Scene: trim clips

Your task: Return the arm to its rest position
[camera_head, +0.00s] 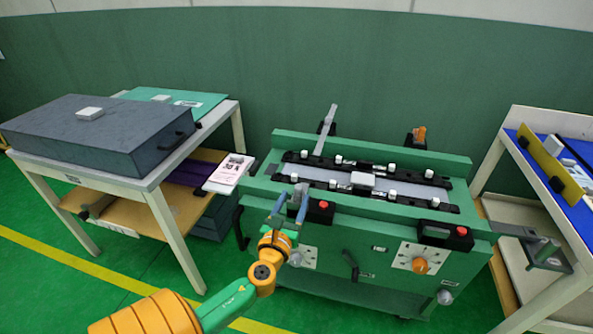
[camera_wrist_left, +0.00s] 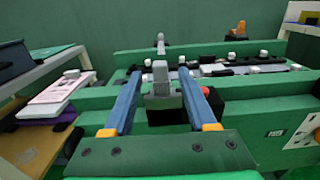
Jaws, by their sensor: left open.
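My left arm comes in from the bottom left of the head view. Its gripper (camera_head: 292,201) is at the front left corner of the green workbench (camera_head: 340,232). In the left wrist view, the two blue fingers of the gripper (camera_wrist_left: 161,95) are apart, and nothing shows clamped between them. A grey upright piece (camera_wrist_left: 161,78) shows beyond and between the fingers; whether they touch it I cannot tell. My right gripper is in neither view.
A white table with a dark grey case (camera_head: 100,135) stands at the left. A white card box (camera_head: 230,172) lies beside the bench's left end. Black clip rails with white knobs (camera_head: 362,180) run along the bench top. A shelf with a blue surface (camera_head: 545,175) stands at the right.

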